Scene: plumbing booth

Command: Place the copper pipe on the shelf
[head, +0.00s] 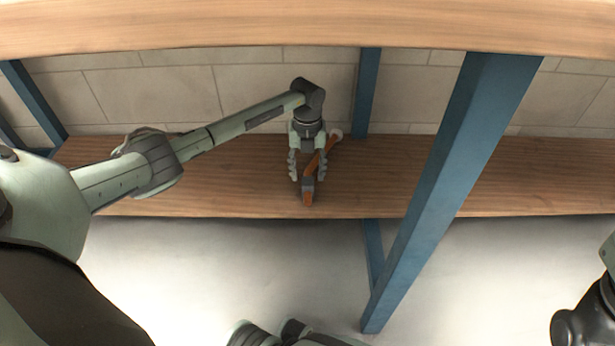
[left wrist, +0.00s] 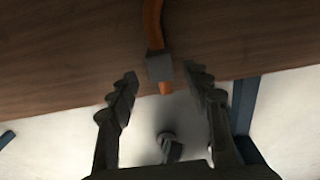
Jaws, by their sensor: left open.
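The copper pipe (head: 311,165) is a thin orange-brown tube with a slight bend, a grey block near its near end and a pale end toward the wall. It lies slantwise at the wooden shelf (head: 220,190); whether it fully rests on the boards I cannot tell. My left gripper (head: 307,177) is open, pointing down with its fingers on either side of the pipe. In the left wrist view the pipe (left wrist: 153,25) runs down between the open fingertips, and its near end shows against the pale floor.
A blue diagonal post (head: 435,185) stands in front of the shelf, right of my left gripper. Another blue upright (head: 366,95) stands behind. A wooden upper board (head: 300,25) crosses the top. The shelf is bare left of the gripper and at the far right.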

